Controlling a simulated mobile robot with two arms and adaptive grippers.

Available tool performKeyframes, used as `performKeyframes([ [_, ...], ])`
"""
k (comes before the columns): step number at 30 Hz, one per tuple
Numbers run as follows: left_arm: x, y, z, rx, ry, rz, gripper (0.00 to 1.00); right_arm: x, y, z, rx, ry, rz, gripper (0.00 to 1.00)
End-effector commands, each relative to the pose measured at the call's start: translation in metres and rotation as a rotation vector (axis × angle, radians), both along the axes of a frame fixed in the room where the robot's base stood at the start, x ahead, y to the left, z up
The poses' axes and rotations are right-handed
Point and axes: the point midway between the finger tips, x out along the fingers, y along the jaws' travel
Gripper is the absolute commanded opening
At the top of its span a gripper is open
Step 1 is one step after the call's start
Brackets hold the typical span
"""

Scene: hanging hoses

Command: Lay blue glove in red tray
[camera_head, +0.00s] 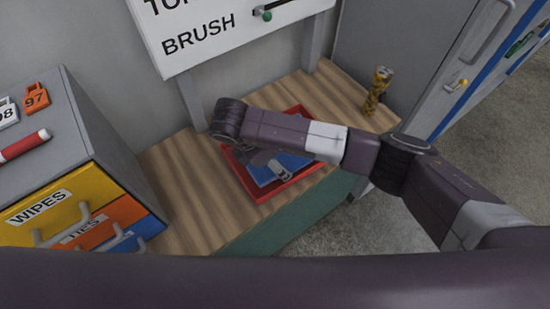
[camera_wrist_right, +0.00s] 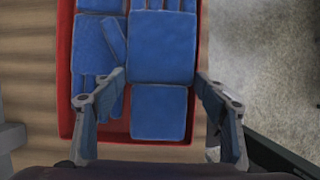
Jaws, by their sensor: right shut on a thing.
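The red tray (camera_head: 268,194) lies on the wooden bench top, and its red rim also shows in the right wrist view (camera_wrist_right: 64,75). My right gripper (camera_wrist_right: 160,77) is over the tray, with its fingers on either side of a blue glove (camera_wrist_right: 162,48) and shut on it. The glove's cuff points toward my wrist, and its fingers run out of the top of the view. More blue glove-like pieces (camera_wrist_right: 92,52) lie in the tray to its left. In the head view, my right arm partly covers the tray and the blue glove (camera_head: 292,161). My left gripper is out of view.
A drawer cabinet (camera_head: 70,120) with a red marker (camera_head: 25,145) and orange tag (camera_head: 36,98) on top stands at left. A patterned bottle (camera_head: 377,92) stands on the bench (camera_head: 190,190) at right. A sign (camera_head: 215,35) hangs behind. Bench left of the tray is clear.

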Motion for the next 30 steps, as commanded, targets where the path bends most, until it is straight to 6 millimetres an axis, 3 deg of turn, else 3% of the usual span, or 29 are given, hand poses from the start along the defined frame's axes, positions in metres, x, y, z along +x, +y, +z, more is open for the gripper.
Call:
performKeyframes([
  [9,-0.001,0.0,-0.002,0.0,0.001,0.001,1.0,0.0,0.0,-0.002,0.001,-0.001,0.0,0.42],
  [10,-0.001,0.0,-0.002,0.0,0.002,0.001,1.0,0.0,0.0,-0.002,0.001,-0.001,0.0,0.69],
  [15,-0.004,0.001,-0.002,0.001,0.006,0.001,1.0,0.0,0.0,-0.002,0.001,-0.001,0.0,0.86],
  [25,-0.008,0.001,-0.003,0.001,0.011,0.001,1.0,0.0,0.001,0.001,0.002,-0.001,0.001,0.86],
  [30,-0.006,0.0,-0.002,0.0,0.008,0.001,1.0,-0.004,0.009,0.021,0.004,-0.003,0.003,0.86],
])
